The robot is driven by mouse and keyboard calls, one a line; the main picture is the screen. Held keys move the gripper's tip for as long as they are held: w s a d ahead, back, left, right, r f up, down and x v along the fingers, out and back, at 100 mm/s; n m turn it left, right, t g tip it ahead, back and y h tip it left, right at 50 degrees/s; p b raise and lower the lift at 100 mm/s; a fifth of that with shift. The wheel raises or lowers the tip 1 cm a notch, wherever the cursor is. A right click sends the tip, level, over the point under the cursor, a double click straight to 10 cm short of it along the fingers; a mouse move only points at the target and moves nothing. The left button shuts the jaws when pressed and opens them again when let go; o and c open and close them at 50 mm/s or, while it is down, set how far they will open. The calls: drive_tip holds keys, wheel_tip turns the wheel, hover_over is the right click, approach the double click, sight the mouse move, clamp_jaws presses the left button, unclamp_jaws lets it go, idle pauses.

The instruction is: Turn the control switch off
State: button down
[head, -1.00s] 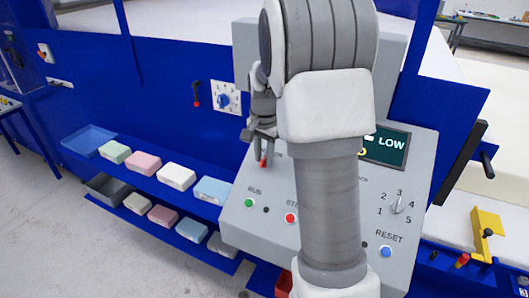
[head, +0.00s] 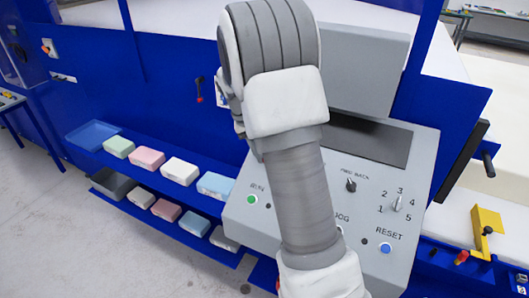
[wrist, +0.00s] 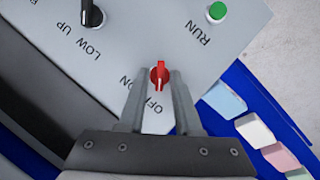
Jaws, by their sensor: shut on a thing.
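The red control switch (wrist: 159,74) is on the grey control panel, between the tips of my gripper (wrist: 160,82) in the wrist view. My gripper is shut on the switch, one finger on each side. The switch's ridge lies roughly upright in that view, with its lower end toward the OFF label (wrist: 156,106). The ON label is to the left, partly behind a finger. In the head view my arm hides the switch and the fingertips. The panel's display (head: 370,140) is dark.
The panel (head: 415,240) also carries a green RUN button (head: 251,199), a black FWD/BACK knob (head: 351,186), a numbered selector (head: 398,204) and a blue RESET button (head: 385,248). Shelves with coloured foam blocks (head: 147,157) stand at left.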

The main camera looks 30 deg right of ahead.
drive_tip(key=shift+n, duration=0.3)
idle(0.4)
drive_tip(key=c, duration=0.9)
unclamp_jaws()
drive_tip(key=v, duration=1.1)
drive_tip(key=b+v, duration=0.1)
drive_tip(key=v, duration=0.5)
drive_tip(key=shift+w+a+r, duration=0.1)
drive_tip(key=shift+a+r, duration=0.05)
drive_tip(key=shift+a, duration=0.3)
